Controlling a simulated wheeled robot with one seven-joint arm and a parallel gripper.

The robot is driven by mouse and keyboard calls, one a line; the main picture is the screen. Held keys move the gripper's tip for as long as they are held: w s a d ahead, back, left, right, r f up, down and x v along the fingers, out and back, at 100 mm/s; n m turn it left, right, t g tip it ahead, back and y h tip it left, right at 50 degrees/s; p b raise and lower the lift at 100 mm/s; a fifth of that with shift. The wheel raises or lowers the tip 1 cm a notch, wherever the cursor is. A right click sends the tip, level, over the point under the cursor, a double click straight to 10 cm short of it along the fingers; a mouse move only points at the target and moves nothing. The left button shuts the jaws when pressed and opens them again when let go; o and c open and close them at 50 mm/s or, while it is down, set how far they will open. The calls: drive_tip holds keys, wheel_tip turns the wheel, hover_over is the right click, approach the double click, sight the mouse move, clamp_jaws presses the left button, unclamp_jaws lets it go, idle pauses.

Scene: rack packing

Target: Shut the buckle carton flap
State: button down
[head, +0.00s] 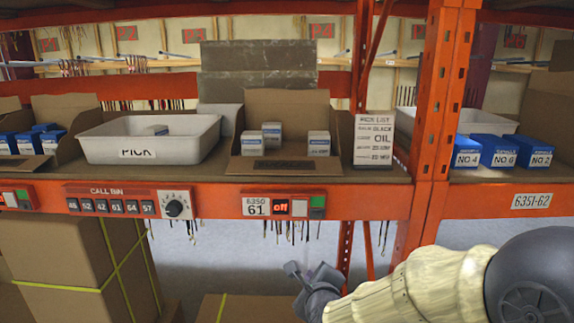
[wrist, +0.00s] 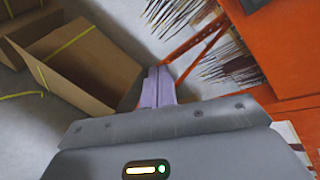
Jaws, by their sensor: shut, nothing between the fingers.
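An open brown carton (head: 287,176) stands on the middle of the shelf, its tall flap (head: 287,108) upright at the back. Small grey-white boxes (head: 318,143) stand in it, and the label on its front is too small to read. Another open carton (head: 66,112) at the left holds blue boxes. I cannot tell by lettering which is the buckle carton. My gripper (head: 308,280) is below the shelf's front beam, apart from both cartons. In the wrist view its fingers (wrist: 158,80) are together and empty.
A white PICK tray (head: 205,145) holds one small box. A pick list card (head: 373,140) stands right of the middle carton. An orange upright (head: 440,110) and front beam (head: 370,202) bound the shelf. Thin strands hang beneath. Large cartons (head: 60,255) stand on the floor.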

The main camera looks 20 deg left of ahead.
drive_tip(key=a+r+m+t+p, duration=0.1)
drive_tip(key=a+r+m+p, duration=0.2)
drive_tip(key=r+m+p, duration=0.3)
drive_tip(key=a+r+m+t+p, duration=0.2)
drive_tip(key=r+m+p, duration=0.4)
drive_tip(key=r, duration=0.8)
drive_tip(key=shift+s+a+r+h+p, duration=0.2)
drive_tip(key=shift+s+a+h+p, duration=0.1)
drive_tip(key=shift+a+p, duration=0.15)
drive_tip(key=shift+w, duration=0.1)
